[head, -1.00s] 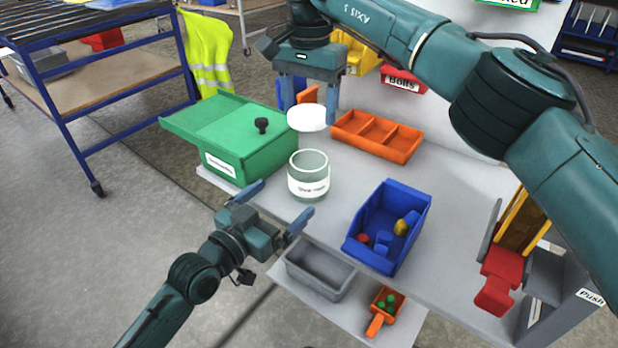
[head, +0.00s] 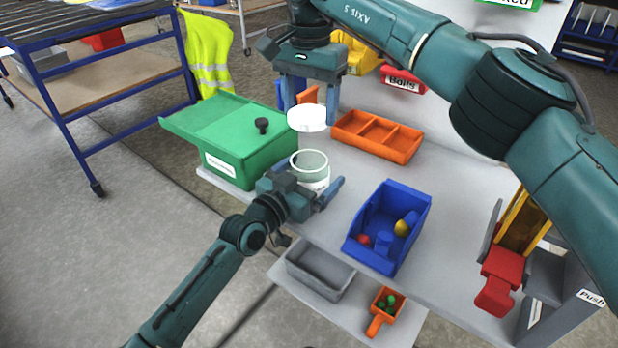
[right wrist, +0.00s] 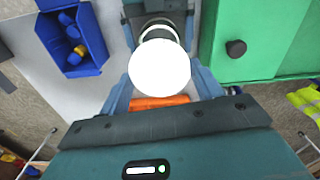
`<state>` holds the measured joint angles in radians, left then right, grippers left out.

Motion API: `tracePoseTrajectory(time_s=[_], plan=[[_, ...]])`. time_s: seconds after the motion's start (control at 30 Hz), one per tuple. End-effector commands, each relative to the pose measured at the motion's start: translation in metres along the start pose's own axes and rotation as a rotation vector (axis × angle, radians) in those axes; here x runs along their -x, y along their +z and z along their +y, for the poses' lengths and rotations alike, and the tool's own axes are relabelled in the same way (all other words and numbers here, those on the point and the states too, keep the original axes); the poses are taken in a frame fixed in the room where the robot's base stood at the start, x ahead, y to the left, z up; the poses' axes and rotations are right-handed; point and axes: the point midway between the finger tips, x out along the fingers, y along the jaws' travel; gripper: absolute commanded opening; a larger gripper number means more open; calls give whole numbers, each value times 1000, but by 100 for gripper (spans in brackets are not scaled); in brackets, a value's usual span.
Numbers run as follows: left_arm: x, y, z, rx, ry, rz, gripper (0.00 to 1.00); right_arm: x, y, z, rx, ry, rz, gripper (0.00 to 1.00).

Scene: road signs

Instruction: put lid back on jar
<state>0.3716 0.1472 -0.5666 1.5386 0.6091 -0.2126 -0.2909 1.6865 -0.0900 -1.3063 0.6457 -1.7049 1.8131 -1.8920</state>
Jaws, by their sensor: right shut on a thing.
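The glass jar (head: 310,164) with a white label stands upright on the grey table in the head view, its rim open. The left gripper's body hides its lower front. My left gripper (head: 306,178) is open, with one finger on each side of the jar; I cannot tell whether they touch it. My right gripper (head: 309,112) is shut on the round white lid (head: 307,119) and holds it above the jar, apart from its rim. In the right wrist view, the lid (right wrist: 160,75) sits between the gripper's fingers and mostly hides what lies under it.
A green box (head: 238,150) with a dark knob stands left of the jar. An orange divided tray (head: 378,137) lies behind right. A blue bin (head: 387,225) with small parts is to the right. A grey bin (head: 318,278) and orange scoop (head: 385,310) are on a lower shelf.

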Motion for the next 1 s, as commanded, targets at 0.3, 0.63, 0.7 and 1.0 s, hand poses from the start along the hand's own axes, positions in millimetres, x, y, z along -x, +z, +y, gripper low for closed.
tracePoseTrajectory(time_s=[0.3, 0.63, 0.7, 1.0], plan=[[0, 0, 0, 0, 0, -1, 73, 0, 0, 0, 0, 0, 0, 44], [0, 0, 0, 0, 0, -1, 46, 0, 0, 0, 0, 0, 0, 44], [0, 0, 0, 0, 0, -1, 41, 0, 0, 0, 0, 0, 0, 44], [0, 0, 0, 0, 0, -1, 32, -10, 0, 0, 0, 2, 0, 44]])
